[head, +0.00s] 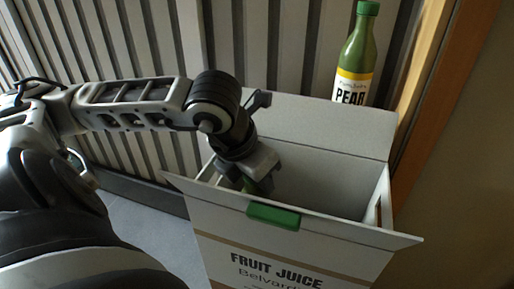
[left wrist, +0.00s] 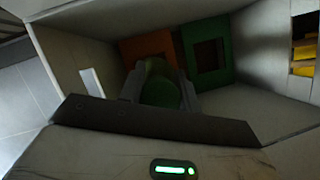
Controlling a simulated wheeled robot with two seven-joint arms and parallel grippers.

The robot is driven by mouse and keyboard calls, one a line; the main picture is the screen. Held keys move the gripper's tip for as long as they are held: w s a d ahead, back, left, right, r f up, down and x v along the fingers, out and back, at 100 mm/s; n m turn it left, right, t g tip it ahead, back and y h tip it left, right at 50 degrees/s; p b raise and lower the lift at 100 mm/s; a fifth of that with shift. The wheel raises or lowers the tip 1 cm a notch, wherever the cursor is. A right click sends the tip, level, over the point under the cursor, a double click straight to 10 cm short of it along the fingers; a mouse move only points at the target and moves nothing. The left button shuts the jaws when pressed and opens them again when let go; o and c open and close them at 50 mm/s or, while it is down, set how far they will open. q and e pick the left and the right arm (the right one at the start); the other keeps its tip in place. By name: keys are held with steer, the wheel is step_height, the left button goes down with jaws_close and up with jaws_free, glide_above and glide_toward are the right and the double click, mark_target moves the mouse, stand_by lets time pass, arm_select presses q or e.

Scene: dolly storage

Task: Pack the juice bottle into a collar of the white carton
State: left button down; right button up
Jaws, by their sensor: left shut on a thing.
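The white carton (head: 300,245), printed FRUIT JUICE, stands open in the head view with its flaps spread. My left gripper (head: 258,180) reaches down into its left part. It is shut on a green juice bottle (left wrist: 162,92), seen between the fingers in the left wrist view. The bottle's lower part is hidden. Inside the carton, the left wrist view shows an orange collar (left wrist: 148,46) and a green collar (left wrist: 208,48) with a dark opening. Whether the bottle is inside a collar I cannot tell. My right gripper is not in view.
A green bottle labelled PEAR (head: 356,58) shows behind the carton's raised back flap (head: 320,120). A green piece (head: 273,215) sits on the front edge. A ribbed wall (head: 285,45) stands behind, with a wooden post (head: 440,90) at right. Yellow (left wrist: 305,55) shows at right in the wrist view.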

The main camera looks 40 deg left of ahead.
arm_select(q)
steer(key=shift+f, duration=2.65)
steer(key=c, duration=0.9)
jaws_free()
